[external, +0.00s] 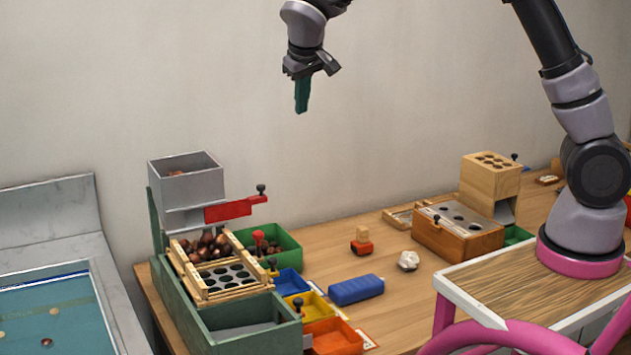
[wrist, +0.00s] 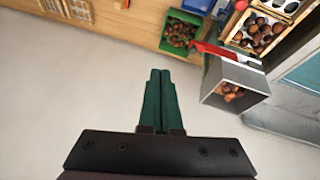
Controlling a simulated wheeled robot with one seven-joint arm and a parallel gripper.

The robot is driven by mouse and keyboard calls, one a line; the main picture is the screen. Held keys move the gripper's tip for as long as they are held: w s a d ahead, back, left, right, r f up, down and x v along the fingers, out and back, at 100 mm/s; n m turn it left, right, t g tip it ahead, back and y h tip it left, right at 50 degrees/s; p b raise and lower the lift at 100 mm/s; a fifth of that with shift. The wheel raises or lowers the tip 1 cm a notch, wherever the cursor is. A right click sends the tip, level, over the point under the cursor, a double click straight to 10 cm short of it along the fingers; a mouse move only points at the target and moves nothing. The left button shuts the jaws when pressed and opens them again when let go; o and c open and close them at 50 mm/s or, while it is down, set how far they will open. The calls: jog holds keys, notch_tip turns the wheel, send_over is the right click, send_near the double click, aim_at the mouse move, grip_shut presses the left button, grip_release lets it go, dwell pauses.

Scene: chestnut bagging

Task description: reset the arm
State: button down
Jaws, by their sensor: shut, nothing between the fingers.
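My gripper (external: 301,97) hangs high above the bench in the external view, with its green fingers pointing down. In the wrist view my gripper (wrist: 160,74) shows its two green fingers pressed together with nothing between them. It touches nothing. My arm arches up from its pink base ring at the right and leaves the top of the external picture, so part of it is hidden.
A grey hopper (external: 187,202) with a red slide stands over a slatted sorter (external: 190,279) holding chestnuts. Free air surrounds my gripper.

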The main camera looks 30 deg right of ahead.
jog(key=s+d+r+m+y, duration=0.1)
jog(key=s+d+r+m, duration=0.1)
jog(key=s+d+r, duration=0.6)
jog(key=s+d+r+m+y, duration=0.1)
jog(key=s+d+r+y, duration=0.15)
jog(key=d, duration=0.95)
jog(key=s+d+m+t, duration=0.1)
jog(key=s+d, duration=0.1)
jog(key=s, duration=0.4)
jog(key=s+d+r+m, duration=0.1)
jog(key=s+d, duration=0.2)
jog(key=s, duration=0.2)
jog(key=s+d+m+t, duration=0.1)
jog(key=s+d, duration=0.2)
jog(key=s, duration=0.3)
jog(key=shift+s+d+r+t, duration=0.15)
jog(key=shift+s+t, duration=0.15)
jog(key=shift+s, duration=0.05)
